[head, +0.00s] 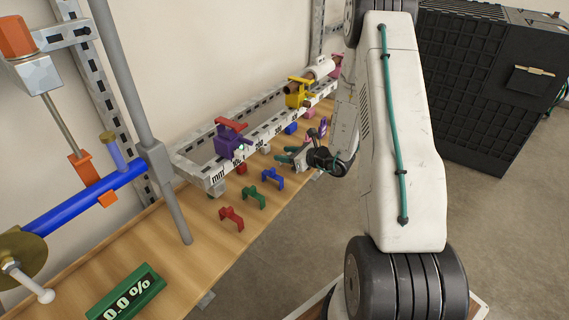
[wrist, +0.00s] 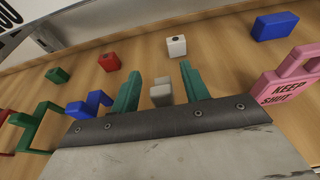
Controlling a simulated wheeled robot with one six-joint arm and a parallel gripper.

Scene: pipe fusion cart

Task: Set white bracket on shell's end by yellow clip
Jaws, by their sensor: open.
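The white bracket (wrist: 161,92) stands on the wooden bench between the teal fingers of my gripper (wrist: 160,88) in the wrist view. The fingers are open, one on each side; I cannot tell whether either touches it. My gripper (head: 287,155) also shows in the head view, low over the bench in front of the rail, where the bracket is hard to make out. The yellow clip (head: 298,97) sits on the far part of the rail. A whitish shell (head: 319,69) lies behind it on the rail, its near end close to the clip.
Blue (head: 273,178), green (head: 253,197) and red (head: 231,217) brackets stand in a row left of my gripper. White (wrist: 176,45), red (wrist: 109,62) and blue (wrist: 275,25) blocks lie beyond. A pink "KEEP SHUT" tag (wrist: 287,88) is close right. A purple clamp (head: 230,142) stands on the rail.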

